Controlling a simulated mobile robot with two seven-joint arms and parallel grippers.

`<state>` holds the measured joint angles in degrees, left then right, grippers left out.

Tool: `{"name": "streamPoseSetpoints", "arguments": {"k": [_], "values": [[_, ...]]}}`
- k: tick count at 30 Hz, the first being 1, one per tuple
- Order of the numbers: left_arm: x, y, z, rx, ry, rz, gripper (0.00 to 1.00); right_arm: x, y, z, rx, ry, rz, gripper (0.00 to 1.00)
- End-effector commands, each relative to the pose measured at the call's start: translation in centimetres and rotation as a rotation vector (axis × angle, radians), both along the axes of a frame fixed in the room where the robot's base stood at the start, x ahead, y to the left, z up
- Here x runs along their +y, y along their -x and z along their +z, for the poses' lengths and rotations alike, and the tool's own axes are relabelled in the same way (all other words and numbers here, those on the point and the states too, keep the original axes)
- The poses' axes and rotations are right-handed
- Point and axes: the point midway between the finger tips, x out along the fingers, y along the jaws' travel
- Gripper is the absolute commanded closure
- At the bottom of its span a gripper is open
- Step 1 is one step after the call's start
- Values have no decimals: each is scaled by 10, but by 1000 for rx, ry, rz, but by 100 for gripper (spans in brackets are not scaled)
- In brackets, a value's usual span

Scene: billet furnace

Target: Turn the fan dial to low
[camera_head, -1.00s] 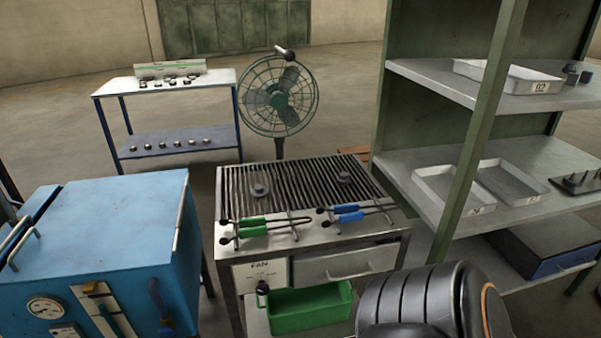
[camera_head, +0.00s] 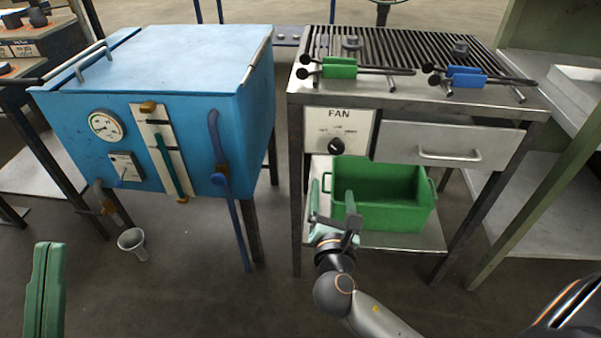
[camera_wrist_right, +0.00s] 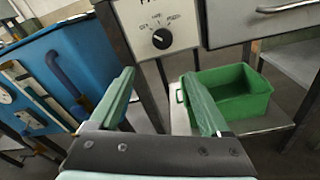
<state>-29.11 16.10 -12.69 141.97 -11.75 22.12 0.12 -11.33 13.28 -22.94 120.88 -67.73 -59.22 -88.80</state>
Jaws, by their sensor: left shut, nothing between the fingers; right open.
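The fan dial (camera_head: 336,146) is a round black knob on a white FAN panel (camera_head: 352,122) at the front left of the grill table. Small labels arc above it; its pale mark seems to point up and left, but it is small. In the right wrist view the dial (camera_wrist_right: 161,39) lies ahead, beyond the fingertips. My right gripper (camera_head: 338,190) is open and empty, below the dial and apart from it; its two green fingers also show in the right wrist view (camera_wrist_right: 158,78). My left gripper (camera_head: 45,268) is shut and empty at the lower left, far from the dial.
A green bin (camera_head: 384,205) stands on the lower shelf, close to my right gripper. A drawer with a handle (camera_head: 448,155) is right of the panel. Green-handled (camera_head: 340,68) and blue-handled tongs (camera_head: 466,78) lie above. A blue furnace (camera_head: 180,75) stands left, with a gap between.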

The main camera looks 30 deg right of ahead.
Motion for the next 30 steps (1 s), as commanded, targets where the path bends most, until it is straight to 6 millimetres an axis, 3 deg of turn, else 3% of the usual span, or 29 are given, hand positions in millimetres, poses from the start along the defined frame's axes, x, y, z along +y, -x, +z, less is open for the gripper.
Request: {"name": "streamPoseSetpoints", "arguments": {"k": [3,8,21,30], "values": [[-2,12,2,-70,1,-16,100,-4,-1,4,-9,105,-27,19],[-3,16,4,-89,4,-23,100,-11,-9,9,-10,143,-39,19],[-4,14,-19,-67,22,-45,100,-55,-80,8,-10,140,-38,19],[-5,14,-27,-55,32,-54,100,-70,-105,9,-8,137,-36,19]]}}
